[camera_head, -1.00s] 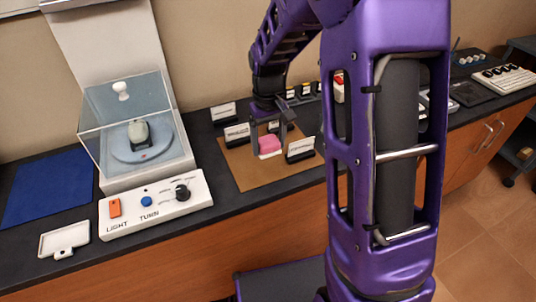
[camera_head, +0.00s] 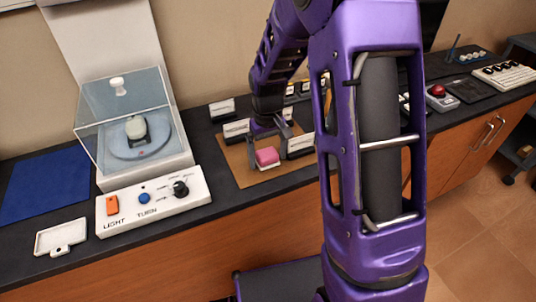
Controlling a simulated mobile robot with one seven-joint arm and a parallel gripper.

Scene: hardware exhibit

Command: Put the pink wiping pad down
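The pink wiping pad (camera_head: 267,155), with a pale underside, shows over the front part of the brown mat (camera_head: 240,174) on the dark counter. My gripper (camera_head: 267,150) comes in from behind the pad and is tilted toward the front, with one dark finger on each side of the pad. It appears shut on the pad. The pad is low over the mat; I cannot tell whether it touches it. My purple arm hides the counter to the right of the pad.
Small white label cards on dark stands (camera_head: 300,144) stand close to the right of the pad, with others behind. A control panel (camera_head: 154,201) and a clear display case (camera_head: 134,118) are at left. The counter's front edge is near the mat.

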